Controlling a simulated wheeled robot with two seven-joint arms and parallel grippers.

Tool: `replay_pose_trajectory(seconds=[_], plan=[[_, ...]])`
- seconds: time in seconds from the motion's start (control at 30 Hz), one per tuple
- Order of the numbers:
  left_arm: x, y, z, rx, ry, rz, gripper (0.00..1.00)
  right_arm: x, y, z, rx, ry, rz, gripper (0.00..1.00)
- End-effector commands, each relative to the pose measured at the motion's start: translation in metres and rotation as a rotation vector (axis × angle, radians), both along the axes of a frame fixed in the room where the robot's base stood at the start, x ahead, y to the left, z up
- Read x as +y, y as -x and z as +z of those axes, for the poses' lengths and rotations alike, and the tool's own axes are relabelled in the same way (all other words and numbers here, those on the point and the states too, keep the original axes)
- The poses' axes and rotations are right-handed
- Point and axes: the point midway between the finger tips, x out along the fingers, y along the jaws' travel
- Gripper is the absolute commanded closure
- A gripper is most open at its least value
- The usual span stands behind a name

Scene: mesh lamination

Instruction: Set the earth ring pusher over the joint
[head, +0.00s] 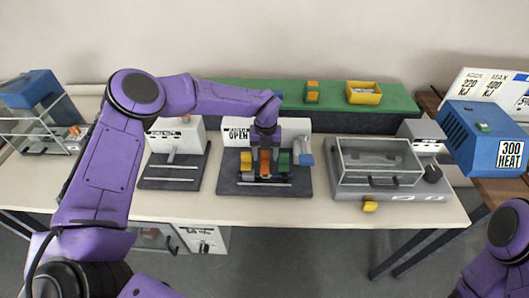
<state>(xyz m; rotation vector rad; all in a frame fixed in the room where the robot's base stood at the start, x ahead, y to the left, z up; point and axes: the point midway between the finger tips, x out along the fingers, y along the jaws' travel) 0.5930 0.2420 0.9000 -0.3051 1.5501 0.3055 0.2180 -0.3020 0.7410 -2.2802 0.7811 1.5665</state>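My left arm reaches in from the left, and its gripper (266,150) points down over the middle station, a dark base plate (230,187) in front of a white box labelled "OPEN" (238,133). Which block is the earth ring pusher, and the joint itself, cannot be made out. My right gripper is not in view; only part of that arm shows at lower right.
A clear-lidded grey box (410,192) stands to the right. A second plate with slots (150,183) lies to the left. A green shelf (230,88) behind holds an orange block (312,92) and a yellow bin (363,97). A blue heater (485,135) stands far right.

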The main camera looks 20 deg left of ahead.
Motion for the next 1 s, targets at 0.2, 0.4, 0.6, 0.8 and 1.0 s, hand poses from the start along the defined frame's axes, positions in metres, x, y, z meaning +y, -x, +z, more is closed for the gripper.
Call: replay_pose_trajectory(seconds=[0.2, 0.4, 0.6, 0.8, 1.0], plan=[[0.001, -0.001, 0.014, -0.005, 0.000, 0.001, 0.43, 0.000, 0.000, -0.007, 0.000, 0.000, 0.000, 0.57], [0.001, 0.000, 0.062, -0.008, 0.000, 0.002, 0.43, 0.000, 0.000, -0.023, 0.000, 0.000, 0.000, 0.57], [0.000, 0.001, 0.098, -0.004, -0.001, 0.001, 0.43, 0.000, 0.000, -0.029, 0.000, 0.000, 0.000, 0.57], [0.000, 0.002, 0.107, -0.002, -0.001, 0.000, 0.43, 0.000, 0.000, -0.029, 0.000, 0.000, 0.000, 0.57], [0.000, 0.002, 0.107, -0.002, -0.001, 0.000, 0.43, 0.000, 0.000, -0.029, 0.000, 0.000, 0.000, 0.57]])
